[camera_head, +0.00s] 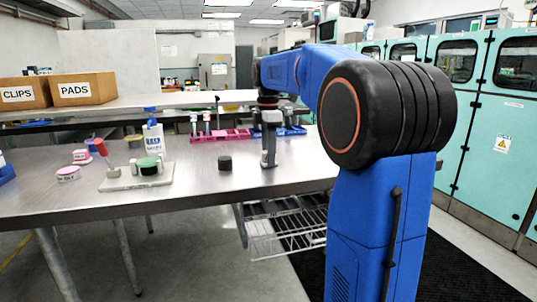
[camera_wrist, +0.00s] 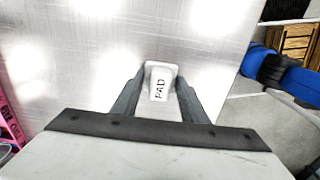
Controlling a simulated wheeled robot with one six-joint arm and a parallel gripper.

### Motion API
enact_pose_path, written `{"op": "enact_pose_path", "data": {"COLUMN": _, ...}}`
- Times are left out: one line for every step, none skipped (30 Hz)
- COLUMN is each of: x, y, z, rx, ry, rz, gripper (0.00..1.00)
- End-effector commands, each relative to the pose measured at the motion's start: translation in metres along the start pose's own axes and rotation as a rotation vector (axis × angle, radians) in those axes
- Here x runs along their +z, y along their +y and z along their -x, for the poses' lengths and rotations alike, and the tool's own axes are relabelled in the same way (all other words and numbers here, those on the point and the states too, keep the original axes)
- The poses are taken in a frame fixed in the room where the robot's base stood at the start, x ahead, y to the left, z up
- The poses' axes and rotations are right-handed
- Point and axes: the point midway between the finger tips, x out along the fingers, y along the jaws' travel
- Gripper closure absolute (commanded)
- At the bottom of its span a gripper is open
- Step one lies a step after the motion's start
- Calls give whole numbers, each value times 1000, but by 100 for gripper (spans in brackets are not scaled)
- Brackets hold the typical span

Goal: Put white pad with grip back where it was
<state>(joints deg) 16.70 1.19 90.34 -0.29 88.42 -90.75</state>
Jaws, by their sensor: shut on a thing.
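The white pad with grip (camera_wrist: 160,82) is between the two fingers of my gripper (camera_wrist: 156,100) in the wrist view, with the letters PAD facing the camera. My gripper is shut on it. In the head view my gripper (camera_head: 268,152) points down over the steel table (camera_head: 215,195), near its right part. The pad itself is hard to make out there, and I cannot tell whether it touches the table top.
A small black cylinder (camera_head: 225,163) stands left of my gripper. A pink rack (camera_head: 222,135) and a blue rack (camera_head: 292,131) lie behind it. Further left are a white board (camera_head: 120,181) with small items and a white bottle (camera_head: 153,138). The front table top is mostly clear.

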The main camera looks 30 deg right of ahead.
Motion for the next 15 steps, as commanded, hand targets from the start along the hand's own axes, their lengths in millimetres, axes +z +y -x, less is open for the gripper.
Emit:
{"op": "enact_pose_path", "data": {"x": 0, "y": 0, "z": -1, "rx": 0, "ry": 0, "rz": 0, "gripper": 78}}
{"op": "enact_pose_path", "data": {"x": 0, "y": 0, "z": -2, "rx": 0, "ry": 0, "rz": 0, "gripper": 78}}
{"op": "enact_pose_path", "data": {"x": 0, "y": 0, "z": -2, "rx": 0, "ry": 0, "rz": 0, "gripper": 53}}
{"op": "enact_pose_path", "data": {"x": 0, "y": 0, "z": -2, "rx": 0, "ry": 0, "rz": 0, "gripper": 46}}
{"op": "enact_pose_path", "data": {"x": 0, "y": 0, "z": -2, "rx": 0, "ry": 0, "rz": 0, "gripper": 41}}
{"op": "enact_pose_path", "data": {"x": 0, "y": 0, "z": -2, "rx": 0, "ry": 0, "rz": 0, "gripper": 41}}
{"op": "enact_pose_path", "data": {"x": 0, "y": 0, "z": -2, "rx": 0, "ry": 0, "rz": 0, "gripper": 41}}
{"op": "enact_pose_path", "data": {"x": 0, "y": 0, "z": -2, "rx": 0, "ry": 0, "rz": 0, "gripper": 41}}
{"op": "enact_pose_path", "data": {"x": 0, "y": 0, "z": -2, "rx": 0, "ry": 0, "rz": 0, "gripper": 41}}
{"op": "enact_pose_path", "data": {"x": 0, "y": 0, "z": -2, "rx": 0, "ry": 0, "rz": 0, "gripper": 41}}
{"op": "enact_pose_path", "data": {"x": 0, "y": 0, "z": -2, "rx": 0, "ry": 0, "rz": 0, "gripper": 41}}
{"op": "enact_pose_path", "data": {"x": 0, "y": 0, "z": -2, "rx": 0, "ry": 0, "rz": 0, "gripper": 41}}
{"op": "enact_pose_path", "data": {"x": 0, "y": 0, "z": -2, "rx": 0, "ry": 0, "rz": 0, "gripper": 41}}
{"op": "enact_pose_path", "data": {"x": 0, "y": 0, "z": -1, "rx": 0, "ry": 0, "rz": 0, "gripper": 41}}
{"op": "enact_pose_path", "data": {"x": 0, "y": 0, "z": 0, "rx": 0, "ry": 0, "rz": 0, "gripper": 41}}
